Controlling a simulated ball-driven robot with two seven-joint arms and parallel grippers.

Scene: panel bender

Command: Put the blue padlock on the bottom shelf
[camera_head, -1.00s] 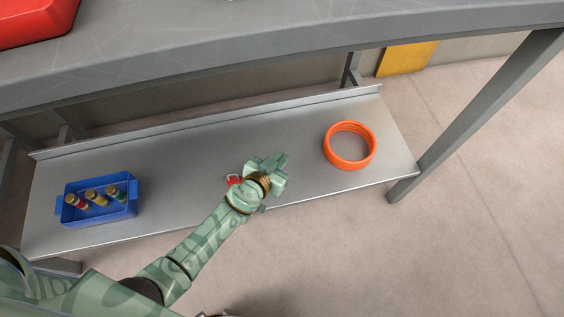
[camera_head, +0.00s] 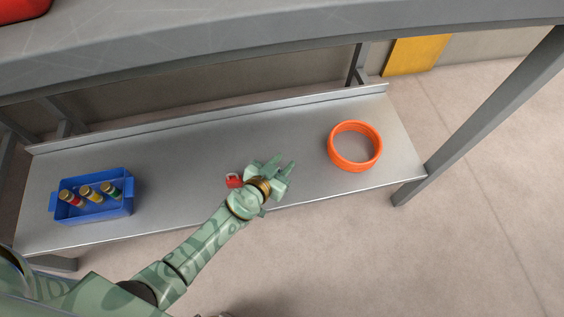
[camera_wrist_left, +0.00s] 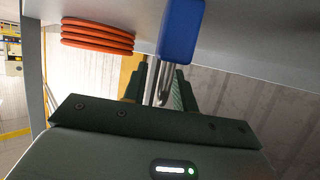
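My left gripper (camera_head: 281,166) is low over the front part of the grey bottom shelf (camera_head: 190,160), its two fingers spread apart. The blue padlock (camera_wrist_left: 182,30) shows in the left wrist view, its blue body against the shelf surface and its metal shackle towards my gripper, between the open fingers. I cannot tell whether a finger touches the shackle. In the head view the blue padlock is hidden by my gripper.
An orange coil (camera_head: 355,146) sits on the shelf to the right. A blue bin (camera_head: 93,211) with several small bottles stands at the left. The grey tabletop (camera_head: 250,45) overhangs the shelf's back.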

